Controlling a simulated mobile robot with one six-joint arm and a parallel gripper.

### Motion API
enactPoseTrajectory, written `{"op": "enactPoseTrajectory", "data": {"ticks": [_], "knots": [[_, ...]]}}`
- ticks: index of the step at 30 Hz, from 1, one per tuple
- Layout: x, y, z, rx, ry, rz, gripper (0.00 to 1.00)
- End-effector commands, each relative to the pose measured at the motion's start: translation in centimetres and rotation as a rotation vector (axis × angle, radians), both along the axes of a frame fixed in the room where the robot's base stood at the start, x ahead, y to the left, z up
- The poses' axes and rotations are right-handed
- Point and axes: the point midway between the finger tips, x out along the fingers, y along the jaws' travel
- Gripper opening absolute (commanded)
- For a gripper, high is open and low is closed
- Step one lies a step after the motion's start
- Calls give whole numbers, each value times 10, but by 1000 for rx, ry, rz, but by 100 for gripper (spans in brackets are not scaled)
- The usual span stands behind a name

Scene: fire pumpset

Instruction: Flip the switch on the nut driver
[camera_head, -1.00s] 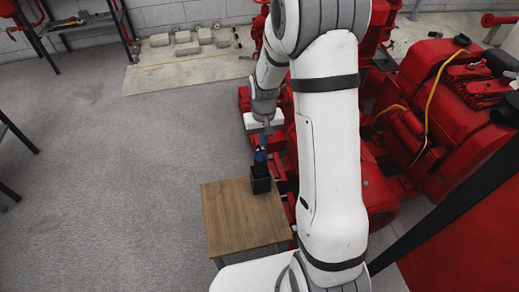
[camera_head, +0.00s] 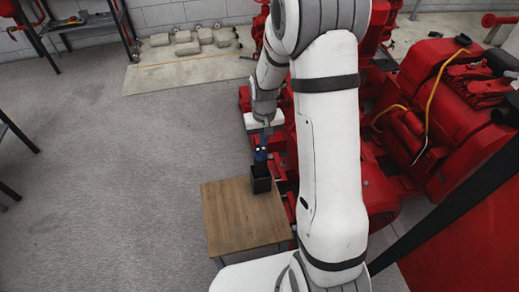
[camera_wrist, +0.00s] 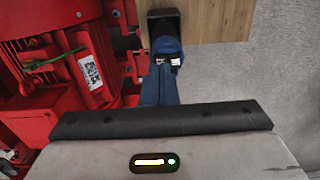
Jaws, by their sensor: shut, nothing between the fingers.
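The nut driver is the blue tool (camera_head: 260,155) standing upright in a small black holder (camera_head: 261,184) on a wooden table. In the wrist view the blue tool (camera_wrist: 166,46) shows at the top centre, with the black holder (camera_wrist: 164,17) beyond it. My gripper (camera_head: 265,135) is just above the top of the tool. In the wrist view its fingers (camera_wrist: 163,68) are together and reach to the tool's near end, where small white and dark details show. The fingers partly cover the tool. I cannot tell whether they touch it, and the switch is not clear.
The wooden table (camera_head: 235,218) has free room left of the holder. Red pump machinery (camera_head: 440,105) stands close on the right, and it also fills the left of the wrist view (camera_wrist: 50,60). Open grey floor (camera_head: 110,190) lies to the left.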

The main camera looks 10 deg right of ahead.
Motion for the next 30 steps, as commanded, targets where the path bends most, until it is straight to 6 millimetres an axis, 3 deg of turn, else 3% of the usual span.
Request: {"op": "enactPoseTrajectory", "data": {"ticks": [30], "knots": [[0,-1,-15,0,0,-1,0]]}}
